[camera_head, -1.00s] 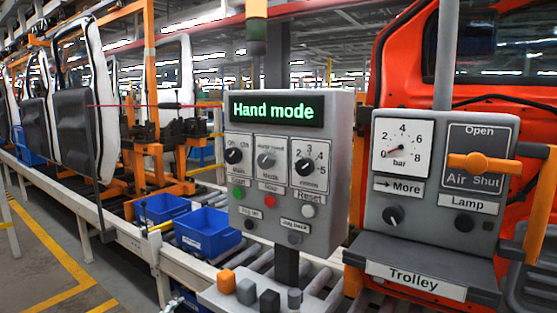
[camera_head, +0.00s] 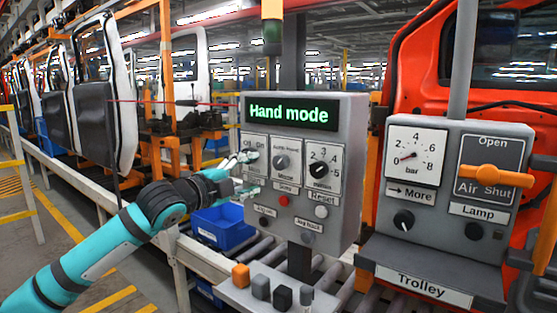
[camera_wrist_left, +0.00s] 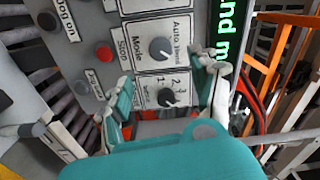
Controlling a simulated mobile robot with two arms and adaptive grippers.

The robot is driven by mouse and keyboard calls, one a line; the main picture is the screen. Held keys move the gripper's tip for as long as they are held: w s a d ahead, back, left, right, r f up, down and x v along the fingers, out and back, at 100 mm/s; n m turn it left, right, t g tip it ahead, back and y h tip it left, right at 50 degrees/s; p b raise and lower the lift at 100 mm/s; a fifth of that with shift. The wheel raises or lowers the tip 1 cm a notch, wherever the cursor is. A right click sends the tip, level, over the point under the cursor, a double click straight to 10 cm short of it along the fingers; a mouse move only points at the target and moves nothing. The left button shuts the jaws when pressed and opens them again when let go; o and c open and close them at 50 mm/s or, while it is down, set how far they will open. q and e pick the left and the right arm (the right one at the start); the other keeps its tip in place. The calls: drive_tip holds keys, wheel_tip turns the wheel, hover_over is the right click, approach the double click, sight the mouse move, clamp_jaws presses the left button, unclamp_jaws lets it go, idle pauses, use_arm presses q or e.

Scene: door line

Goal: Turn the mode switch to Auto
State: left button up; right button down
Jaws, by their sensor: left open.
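The mode switch (camera_head: 281,162) is a dark round knob under the label Auto Hand, the middle one of the panel's upper row. Its pointer appears turned to the Hand side, and the green display (camera_head: 291,112) reads Hand mode. My left gripper (camera_head: 250,172) is open and empty, in front of the panel's left part, covering most of the main switch. In the left wrist view the mode switch (camera_wrist_left: 160,48) lies beyond the open fingers (camera_wrist_left: 162,80), with the numbered knob (camera_wrist_left: 167,97) also between them. The fingers appear apart from the mode knob. My right gripper is not in view.
The red stop button (camera_head: 283,200) and the reset button (camera_head: 321,212) sit below the knobs. The numbered knob (camera_head: 319,170) is close right of the mode switch. A trolley panel (camera_head: 440,185) with an orange air handle (camera_head: 492,176) stands at right.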

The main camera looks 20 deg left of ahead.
sight(278, 163)
use_arm(q)
drive_tip(key=p+x, duration=0.3)
drive_tip(key=x, duration=0.8)
drive_tip(key=shift+w, duration=0.1)
drive_tip(key=shift+c, duration=0.5)
drive_tip(key=c, duration=1.1)
